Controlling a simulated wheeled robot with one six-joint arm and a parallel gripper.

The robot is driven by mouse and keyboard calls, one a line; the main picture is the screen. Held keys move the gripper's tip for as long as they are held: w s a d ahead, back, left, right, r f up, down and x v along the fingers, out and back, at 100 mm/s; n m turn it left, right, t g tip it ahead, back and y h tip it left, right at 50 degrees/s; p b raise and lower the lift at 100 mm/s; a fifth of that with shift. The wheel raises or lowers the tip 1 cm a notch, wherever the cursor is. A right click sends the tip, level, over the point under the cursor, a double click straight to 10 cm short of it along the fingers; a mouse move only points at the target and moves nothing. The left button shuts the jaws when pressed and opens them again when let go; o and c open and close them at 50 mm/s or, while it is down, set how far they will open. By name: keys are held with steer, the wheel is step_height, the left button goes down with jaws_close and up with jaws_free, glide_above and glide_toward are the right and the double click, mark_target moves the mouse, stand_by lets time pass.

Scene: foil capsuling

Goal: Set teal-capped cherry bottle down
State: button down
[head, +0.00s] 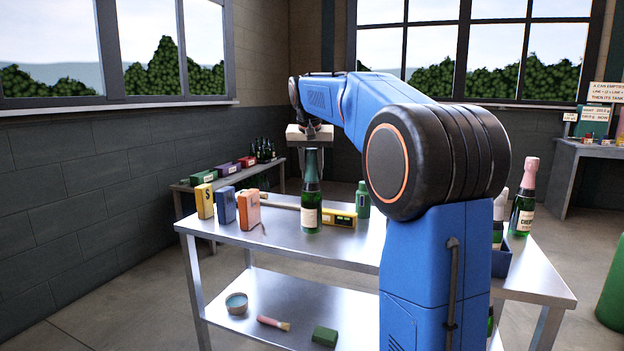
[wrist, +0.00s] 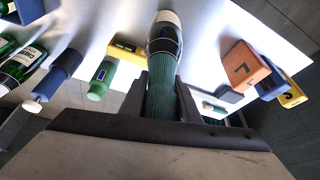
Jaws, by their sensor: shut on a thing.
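The teal-capped cherry bottle (head: 311,205) is dark green with a pale label and a teal foil neck, upright over the middle of the steel table (head: 270,242). My gripper (head: 311,136) is shut on its neck from above. In the wrist view the teal neck (wrist: 161,100) sits between the two fingers (wrist: 160,95), and the dark bottle body (wrist: 165,42) points away toward the table. Its base looks at or very near the tabletop; I cannot tell whether it touches.
Yellow (head: 204,201), blue (head: 226,206) and orange (head: 248,210) boxes stand left of the bottle. A pink-topped bottle (head: 524,200) stands far right. The table's front strip is clear.

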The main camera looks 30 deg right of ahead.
mark_target(311, 153)
steer(key=shift+f, duration=1.05)
steer(key=c, duration=1.3)
jaws_free()
steer(key=shift+f, duration=0.15)
steer(key=shift+c, duration=0.2)
steer(key=v, duration=1)
steer(key=shift+a+r, duration=0.1)
steer(key=shift+r, duration=0.2)
steer(key=shift+v, duration=0.85)
steer(key=shift+s, duration=0.15)
